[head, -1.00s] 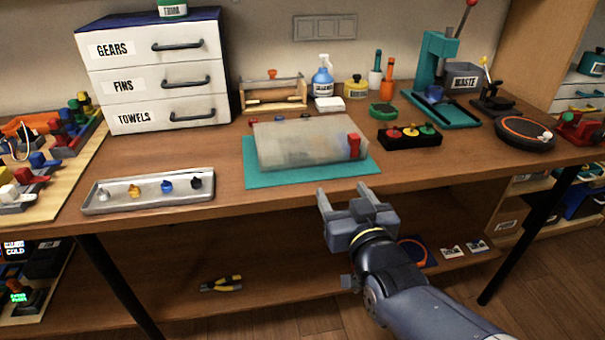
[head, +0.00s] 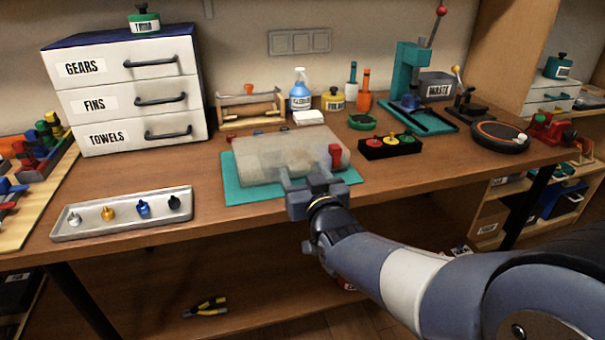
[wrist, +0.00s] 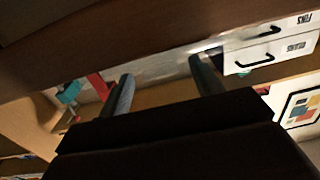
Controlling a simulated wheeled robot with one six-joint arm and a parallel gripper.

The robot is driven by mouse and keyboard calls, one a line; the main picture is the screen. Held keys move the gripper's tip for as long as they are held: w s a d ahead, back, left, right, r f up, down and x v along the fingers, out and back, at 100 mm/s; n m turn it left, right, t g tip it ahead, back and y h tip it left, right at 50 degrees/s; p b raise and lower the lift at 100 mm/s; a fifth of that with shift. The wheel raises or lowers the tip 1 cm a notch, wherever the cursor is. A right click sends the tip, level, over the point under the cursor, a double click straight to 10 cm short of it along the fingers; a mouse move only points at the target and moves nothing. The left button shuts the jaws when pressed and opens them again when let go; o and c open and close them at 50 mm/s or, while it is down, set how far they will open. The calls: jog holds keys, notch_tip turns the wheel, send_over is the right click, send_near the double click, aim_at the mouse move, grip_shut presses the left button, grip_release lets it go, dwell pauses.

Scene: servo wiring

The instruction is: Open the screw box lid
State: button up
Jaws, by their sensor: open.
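The screw box (head: 270,160) is a translucent, greyish case lying on a teal mat (head: 232,188) in the middle of the workbench. Its lid looks closed. A red latch or tab (head: 335,155) stands at its right end. My gripper (head: 308,177) is open, at the front edge of the box, in front of its right half. Its fingers overlap the box's front in the head view, and I cannot tell whether they touch it. In the wrist view the two fingers (wrist: 163,90) are spread apart, with nothing seen held between them.
A metal tray (head: 90,222) with several small coloured pieces lies at the front left. A black block with coloured knobs (head: 390,150) stands right of the box. A drawer unit (head: 130,90) stands at the back left. Bare bench lies between tray and mat.

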jog(key=shift+w+a, duration=0.1)
jog(key=shift+w, duration=0.25)
jog(key=shift+c, duration=0.2)
grip_shut()
jog(key=shift+r, duration=0.1)
